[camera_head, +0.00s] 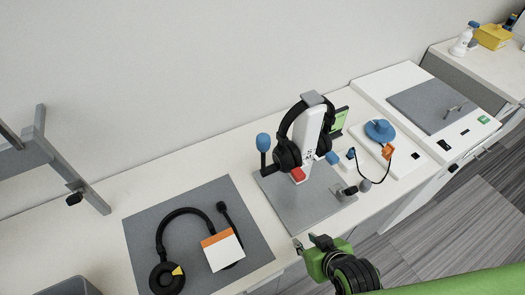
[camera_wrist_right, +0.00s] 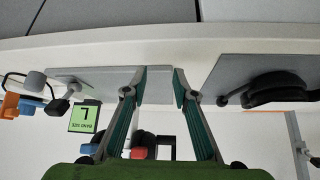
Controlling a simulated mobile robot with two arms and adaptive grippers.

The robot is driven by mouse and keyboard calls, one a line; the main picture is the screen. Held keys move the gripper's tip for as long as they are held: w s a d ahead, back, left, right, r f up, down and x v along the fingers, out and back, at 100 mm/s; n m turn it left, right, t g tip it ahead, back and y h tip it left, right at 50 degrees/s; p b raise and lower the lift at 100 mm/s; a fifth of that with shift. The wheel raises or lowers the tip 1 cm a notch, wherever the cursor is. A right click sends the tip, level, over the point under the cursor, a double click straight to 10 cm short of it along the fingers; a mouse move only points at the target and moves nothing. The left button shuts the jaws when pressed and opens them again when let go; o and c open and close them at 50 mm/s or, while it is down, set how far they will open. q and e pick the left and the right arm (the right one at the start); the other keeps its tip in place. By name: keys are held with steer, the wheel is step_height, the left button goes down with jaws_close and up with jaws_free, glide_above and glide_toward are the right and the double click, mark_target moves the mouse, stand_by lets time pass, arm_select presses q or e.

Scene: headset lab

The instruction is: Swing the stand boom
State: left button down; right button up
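The stand has a grey base plate (camera_head: 300,205), a white upright (camera_head: 306,128) and black headphones (camera_head: 288,155) hung on it. A short arm with a dark joint and grey ball (camera_head: 364,185) sits at the plate's right edge; it also shows in the wrist view (camera_wrist_right: 75,86). A black post with a blue knob (camera_head: 263,141) rises at the plate's left. I cannot tell which part is the boom. My right gripper (camera_head: 309,243) is in front of the plate's near edge, empty, with its fingertips apart in the wrist view (camera_wrist_right: 160,85). My left gripper is not in view.
A grey mat (camera_head: 140,225) left of the stand bears a headset (camera_head: 165,232) and a white-orange card (camera_head: 222,250). A green sign (camera_head: 340,118), a blue disc (camera_head: 380,130) and a cable are to the right. A grey-lidded white unit (camera_head: 430,105) stands beyond.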

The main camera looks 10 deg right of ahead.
steer(key=w+a+r+t+y, duration=0.1)
steer(key=w+a+r+t, duration=0.4)
steer(key=r, duration=0.2)
steer(key=t, duration=0.5)
glide_toward(264, 155)
steer(key=shift+y, duration=0.3)
steer(key=w+p, duration=0.1)
steer(key=w, duration=0.2)
steer(key=w+a+p, duration=0.1)
steer(key=w, duration=0.3)
steer(key=w+p, duration=0.1)
steer(key=w, duration=0.2)
steer(key=shift+w+a+f+p, duration=0.25)
steer(key=shift+w+a+p, duration=0.1)
steer(key=shift+p, duration=0.05)
jaws_close()
